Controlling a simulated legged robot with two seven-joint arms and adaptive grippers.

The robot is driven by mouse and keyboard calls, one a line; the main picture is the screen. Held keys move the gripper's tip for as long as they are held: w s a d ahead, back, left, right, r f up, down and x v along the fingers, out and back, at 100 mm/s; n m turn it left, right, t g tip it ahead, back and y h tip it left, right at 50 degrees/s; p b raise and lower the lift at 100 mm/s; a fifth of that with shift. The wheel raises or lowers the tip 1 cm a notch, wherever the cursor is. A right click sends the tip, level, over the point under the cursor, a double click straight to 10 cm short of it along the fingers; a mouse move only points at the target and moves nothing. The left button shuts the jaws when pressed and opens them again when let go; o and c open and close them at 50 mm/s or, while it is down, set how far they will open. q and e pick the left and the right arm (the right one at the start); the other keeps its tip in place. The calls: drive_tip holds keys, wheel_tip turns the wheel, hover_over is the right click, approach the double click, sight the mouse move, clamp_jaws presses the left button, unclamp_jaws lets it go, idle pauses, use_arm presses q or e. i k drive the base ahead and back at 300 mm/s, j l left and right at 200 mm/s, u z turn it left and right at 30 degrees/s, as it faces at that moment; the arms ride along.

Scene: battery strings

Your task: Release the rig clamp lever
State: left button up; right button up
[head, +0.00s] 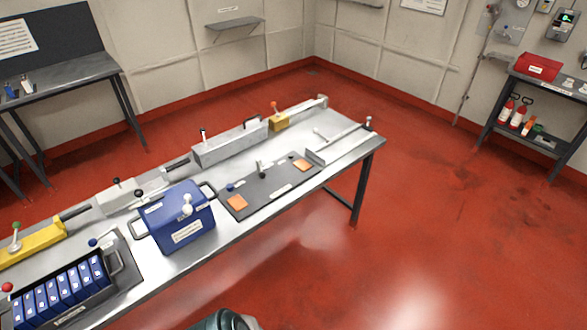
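A long metal workbench (290,227) runs from the lower left to the middle. On it lies a dark rig plate (268,187) with two orange pads (237,202) and a short upright lever (261,168) near its back edge. I cannot tell which handle is the rig clamp lever. Neither of my grippers shows.
A blue case (180,222) with side handles and a white knob stands left of the plate. A tray (82,309) of several blue batteries is at lower left. A side bench (60,76) and a shelf unit (550,86) stand by the walls. The red floor at right is clear.

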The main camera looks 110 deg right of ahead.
sight(262, 175)
drive_tip(key=k+j+z, duration=0.15)
drive_tip(key=z, duration=3.3)
